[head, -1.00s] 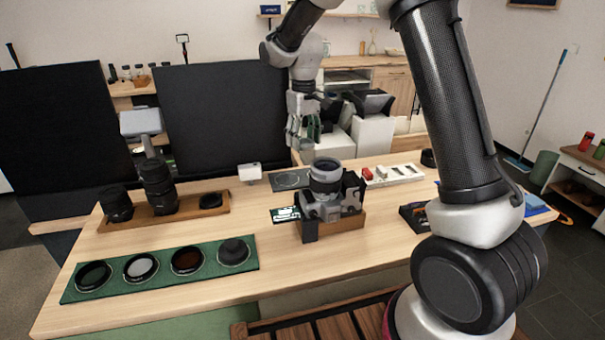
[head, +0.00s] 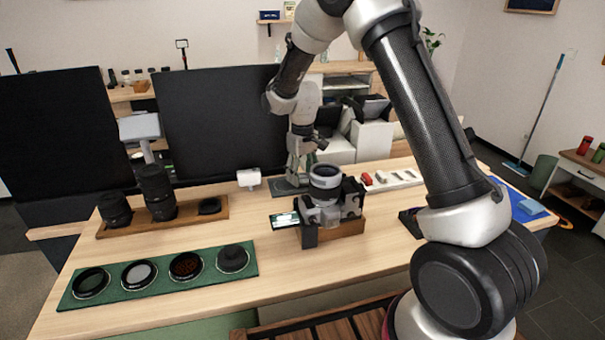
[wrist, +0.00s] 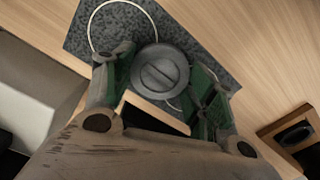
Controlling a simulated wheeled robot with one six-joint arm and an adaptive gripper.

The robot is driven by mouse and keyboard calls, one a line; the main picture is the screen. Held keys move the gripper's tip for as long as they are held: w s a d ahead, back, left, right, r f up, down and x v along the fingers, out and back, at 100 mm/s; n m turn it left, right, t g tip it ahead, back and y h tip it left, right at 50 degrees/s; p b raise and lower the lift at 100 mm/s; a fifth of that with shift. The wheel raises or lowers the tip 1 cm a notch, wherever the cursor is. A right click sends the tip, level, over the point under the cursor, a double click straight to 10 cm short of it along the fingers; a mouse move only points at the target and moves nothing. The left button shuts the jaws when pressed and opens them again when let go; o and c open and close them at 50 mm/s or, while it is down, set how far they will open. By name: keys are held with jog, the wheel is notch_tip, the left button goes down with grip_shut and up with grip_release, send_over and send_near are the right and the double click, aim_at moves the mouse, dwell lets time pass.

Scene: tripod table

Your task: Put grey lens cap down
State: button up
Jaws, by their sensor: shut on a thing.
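The grey lens cap (wrist: 160,72) is a round grey disc with a bar across its middle, between the two green-padded fingers of my gripper (wrist: 158,82) in the wrist view. It is over a dark grey speckled mat (wrist: 190,32) with a pale ring outline, overlapping the ring's edge; I cannot tell whether it touches the mat. In the head view my gripper (head: 300,170) is low at the mat (head: 284,188), behind the camera (head: 325,200), and the cap is hidden there.
The camera stands on a wooden block. A green tray (head: 122,299) with several round filters lies at the front left. A wooden tray (head: 222,214) with lenses stands behind it. A white box (head: 249,179) is left of my gripper. Bare tabletop lies between the trays and camera.

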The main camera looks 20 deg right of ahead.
aim_at(303, 177)
jog(key=shift+f, duration=0.1)
jog(key=o, duration=1.1)
jog(key=shift+c, duration=0.2)
notch_tip(303, 177, up, 12)
jog(key=s+d+r+m+t, duration=0.1)
jog(key=s+d+r, duration=0.4)
jog(key=s+r, duration=0.25)
jog(key=s+d+r+m+t, duration=0.1)
jog(key=s+d+r, duration=0.25)
jog(key=s, duration=0.55)
jog(key=s+d+r+m+t, duration=0.1)
jog(key=s+d+r, duration=0.25)
jog(key=s, duration=0.45)
jog(key=s+d+f+m+t, duration=0.1)
jog(key=s+d+f, duration=0.1)
jog(key=s, duration=0.8)
jog(key=shift+s+d+f, duration=0.3)
jog(key=shift+d, duration=0.15)
